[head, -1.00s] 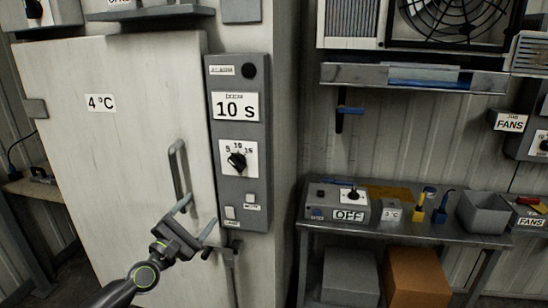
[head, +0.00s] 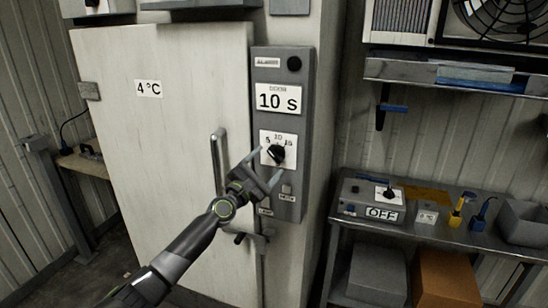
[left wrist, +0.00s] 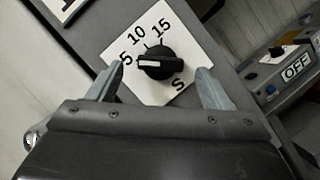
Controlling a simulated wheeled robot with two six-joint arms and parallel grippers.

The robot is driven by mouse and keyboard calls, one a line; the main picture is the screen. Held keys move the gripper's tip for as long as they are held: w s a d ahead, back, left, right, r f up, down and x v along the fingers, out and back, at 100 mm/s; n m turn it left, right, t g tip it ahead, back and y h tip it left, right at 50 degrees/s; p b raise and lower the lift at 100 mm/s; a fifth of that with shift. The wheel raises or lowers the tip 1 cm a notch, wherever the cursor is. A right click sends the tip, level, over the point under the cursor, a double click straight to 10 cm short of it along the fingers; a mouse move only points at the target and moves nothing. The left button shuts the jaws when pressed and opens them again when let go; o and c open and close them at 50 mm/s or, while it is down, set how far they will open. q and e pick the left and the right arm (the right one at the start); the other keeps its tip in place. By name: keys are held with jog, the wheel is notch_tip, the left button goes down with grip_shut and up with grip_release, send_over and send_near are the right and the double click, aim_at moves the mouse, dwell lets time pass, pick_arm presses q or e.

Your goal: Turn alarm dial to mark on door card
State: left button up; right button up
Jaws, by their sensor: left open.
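The alarm dial (head: 276,155) is a black knob on a white plate marked 5, 10 and 15, on a tall grey panel. It also shows in the left wrist view (left wrist: 168,62), where its white pointer line points toward the 5. The door card (head: 277,98) above it reads 10 s. My left gripper (head: 264,168) is open just in front of the dial. In the left wrist view its fingertips stand apart to either side of the knob, and the knob looks free of both. My right gripper is in neither view.
A pale door (head: 170,160) with a 4 °C label and a vertical handle (head: 218,160) is left of the panel. Small white switches (head: 286,189) sit below the dial. A metal bench (head: 440,236) with an OFF box (head: 372,205) stands at right.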

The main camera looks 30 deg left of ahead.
aim_at(274, 157)
pick_arm(q)
jog(key=shift+b+x, duration=0.4)
jog(key=shift+x, duration=1.65)
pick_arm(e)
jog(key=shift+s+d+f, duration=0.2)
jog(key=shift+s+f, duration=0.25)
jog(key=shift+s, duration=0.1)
pick_arm(q)
jog(key=shift+w, duration=0.1)
jog(key=c, duration=1)
